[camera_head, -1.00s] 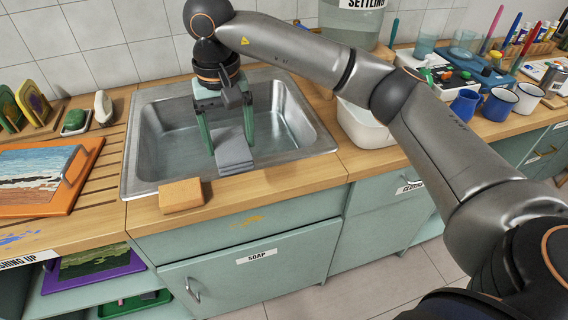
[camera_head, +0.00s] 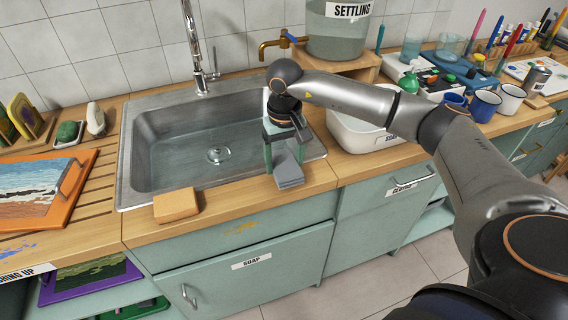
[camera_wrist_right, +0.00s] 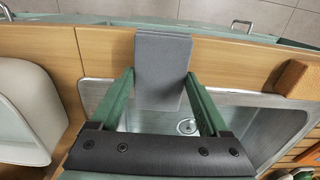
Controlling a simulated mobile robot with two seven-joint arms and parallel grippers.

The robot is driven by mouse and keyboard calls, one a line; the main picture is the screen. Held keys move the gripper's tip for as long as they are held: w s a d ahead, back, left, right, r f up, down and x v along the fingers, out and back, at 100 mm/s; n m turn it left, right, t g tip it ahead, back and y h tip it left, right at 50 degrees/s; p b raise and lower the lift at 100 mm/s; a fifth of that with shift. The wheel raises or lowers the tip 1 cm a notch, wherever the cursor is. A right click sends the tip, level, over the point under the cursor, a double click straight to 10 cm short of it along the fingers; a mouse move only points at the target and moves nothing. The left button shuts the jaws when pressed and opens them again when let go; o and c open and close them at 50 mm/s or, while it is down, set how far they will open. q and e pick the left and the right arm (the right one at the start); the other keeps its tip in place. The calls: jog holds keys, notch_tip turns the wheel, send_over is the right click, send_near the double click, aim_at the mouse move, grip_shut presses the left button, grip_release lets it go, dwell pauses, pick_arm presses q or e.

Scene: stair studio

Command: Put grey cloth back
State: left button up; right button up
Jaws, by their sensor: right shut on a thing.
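The grey cloth (camera_head: 289,169) is a folded flat piece at the front right of the sink. My right gripper (camera_head: 284,155) is shut on it, with one green finger on each side. In the right wrist view the grey cloth (camera_wrist_right: 163,70) sits between the fingertips of my right gripper (camera_wrist_right: 160,78), over the sink's rim and the wooden counter edge. I cannot tell whether the cloth touches the counter. My left gripper is not in view.
The metal sink (camera_head: 165,145) is left of the gripper. An orange-tan sponge block (camera_head: 176,205) lies on the counter's front edge. A white basin (camera_head: 352,134) stands close on the right. A tap (camera_head: 203,75) rises behind the sink, and a brass tap (camera_head: 280,43) behind the arm.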

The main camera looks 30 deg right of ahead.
jog(key=shift+f, duration=0.95)
jog(key=shift+a, duration=0.1)
jog(key=shift+f+b, duration=0.3)
jog(key=shift+f, duration=0.15)
jog(key=o, duration=1.2)
jog(key=shift+c, duration=0.2)
jog(key=shift+r, duration=0.1)
